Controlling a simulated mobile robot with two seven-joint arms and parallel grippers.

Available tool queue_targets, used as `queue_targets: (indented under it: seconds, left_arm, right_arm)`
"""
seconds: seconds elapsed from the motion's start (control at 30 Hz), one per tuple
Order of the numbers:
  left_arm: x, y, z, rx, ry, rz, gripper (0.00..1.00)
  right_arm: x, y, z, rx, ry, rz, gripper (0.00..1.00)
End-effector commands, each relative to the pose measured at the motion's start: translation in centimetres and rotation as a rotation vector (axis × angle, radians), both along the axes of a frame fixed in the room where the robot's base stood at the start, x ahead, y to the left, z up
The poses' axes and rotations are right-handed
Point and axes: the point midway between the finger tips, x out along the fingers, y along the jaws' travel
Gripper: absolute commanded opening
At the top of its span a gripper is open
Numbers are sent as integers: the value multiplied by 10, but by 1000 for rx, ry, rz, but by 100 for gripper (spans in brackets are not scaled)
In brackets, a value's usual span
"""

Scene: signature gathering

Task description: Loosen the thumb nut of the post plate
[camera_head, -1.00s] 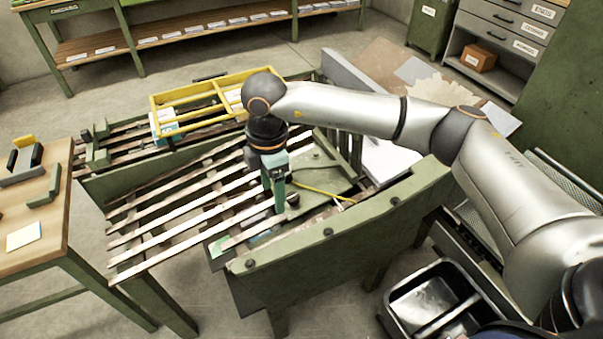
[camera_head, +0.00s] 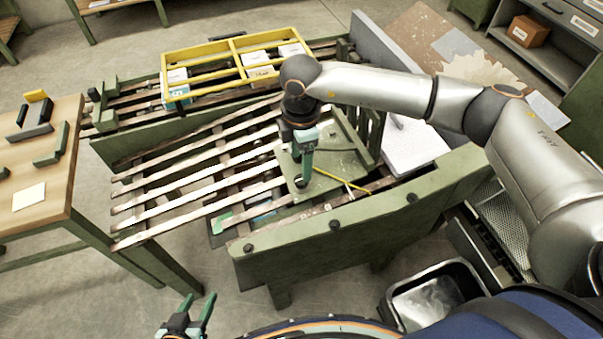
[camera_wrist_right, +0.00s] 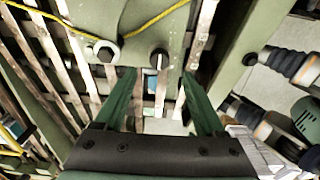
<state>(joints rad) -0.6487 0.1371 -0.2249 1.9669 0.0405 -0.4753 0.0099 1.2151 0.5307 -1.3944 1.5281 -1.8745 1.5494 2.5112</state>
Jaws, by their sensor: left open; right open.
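The post plate (camera_head: 325,183) is a flat grey-green plate on the slatted bench, and it also shows in the right wrist view (camera_wrist_right: 135,18). A dark round knob, seemingly the thumb nut (camera_wrist_right: 159,58), sits near its edge; in the head view the knob (camera_head: 300,182) is partly covered. My right gripper (camera_head: 304,170) points down over the plate at the knob. In the right wrist view its green fingers (camera_wrist_right: 159,74) are apart, with the knob between and just beyond the tips. Contact cannot be told. My left gripper (camera_head: 198,302) is open and empty at the bottom, away from the bench.
A pale-ringed hex bolt (camera_wrist_right: 105,51) and a yellow cord (camera_head: 342,180) lie close to the knob. A thick green beam (camera_head: 380,215) borders the bench's near side. A yellow frame (camera_head: 235,65) stands behind. A black bin (camera_head: 435,290) is at lower right.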

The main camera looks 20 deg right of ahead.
Motion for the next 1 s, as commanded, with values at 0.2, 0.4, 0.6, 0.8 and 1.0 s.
queue_targets:
  seconds: [0.2,0.4,0.6,0.8,1.0]
  left_arm:
    - [0,-1,-1,-1,-1,-1,50]
    - [1,-3,-1,-4,-1,-4,50]
    - [0,-5,0,-7,-1,-9,50]
    - [1,-5,0,-7,-3,-8,50]
    - [2,-5,0,-6,-3,-8,50]
  right_arm:
    - [-1,0,-41,-1,1,1,72]
    - [0,0,-59,-1,1,1,72]
    - [0,0,-62,0,-1,2,72]
    - [0,0,-62,0,-1,1,64]
    - [0,0,-62,0,-1,1,41]
